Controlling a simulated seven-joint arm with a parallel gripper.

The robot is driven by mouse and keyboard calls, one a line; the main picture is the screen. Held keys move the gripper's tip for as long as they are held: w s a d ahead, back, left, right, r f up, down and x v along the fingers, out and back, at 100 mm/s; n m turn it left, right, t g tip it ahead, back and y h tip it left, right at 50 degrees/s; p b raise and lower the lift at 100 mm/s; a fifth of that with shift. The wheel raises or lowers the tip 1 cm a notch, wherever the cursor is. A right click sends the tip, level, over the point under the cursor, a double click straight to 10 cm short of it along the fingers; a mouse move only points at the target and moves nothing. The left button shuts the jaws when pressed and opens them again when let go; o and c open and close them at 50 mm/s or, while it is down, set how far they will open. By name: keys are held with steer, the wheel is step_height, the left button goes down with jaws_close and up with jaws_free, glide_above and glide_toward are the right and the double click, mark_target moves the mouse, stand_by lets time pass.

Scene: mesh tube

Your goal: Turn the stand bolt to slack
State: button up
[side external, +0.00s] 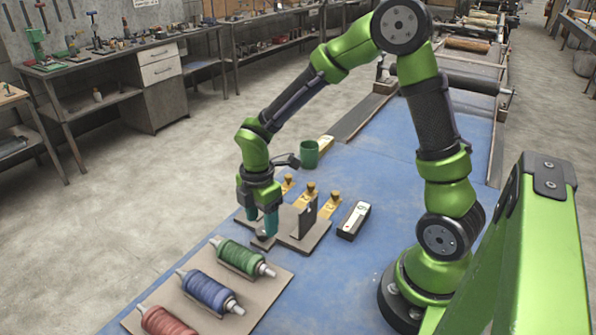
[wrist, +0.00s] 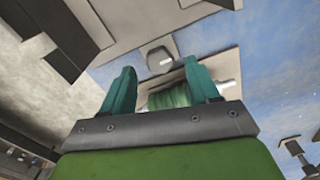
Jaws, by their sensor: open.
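The stand is a dark upright plate (side external: 303,220) on a flat beige base (side external: 312,240) on the blue table. A grey bolt head (side external: 263,239) sits low at the base's near left, directly below my gripper (side external: 261,228). In the wrist view the faceted bolt head (wrist: 159,60) shows just beyond and between the two teal fingertips of my gripper (wrist: 162,70). The fingers are spread apart with nothing held between them. From the side, the fingers partly hide the bolt, and I cannot tell whether they touch it.
Green (side external: 240,257), blue (side external: 207,291) and red (side external: 168,321) spools lie on a board at the near left. Brass knobs (side external: 310,190) and a green cup (side external: 309,154) stand behind the stand.

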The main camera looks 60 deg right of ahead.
mark_target(262, 231)
step_height(262, 231, up, 14)
steer(key=shift+r, duration=0.25)
stand_by(0.3)
steer(key=s+r+m+t+y, duration=0.1)
steer(key=s+r+m+t, duration=0.1)
steer(key=s+m, duration=0.4)
steer(key=s+r+m+t+y, duration=0.1)
steer(key=s+m+t, duration=0.4)
steer(key=m, duration=0.8)
steer(key=shift+s+a+r, duration=0.15)
steer(key=shift+s+r, duration=0.55)
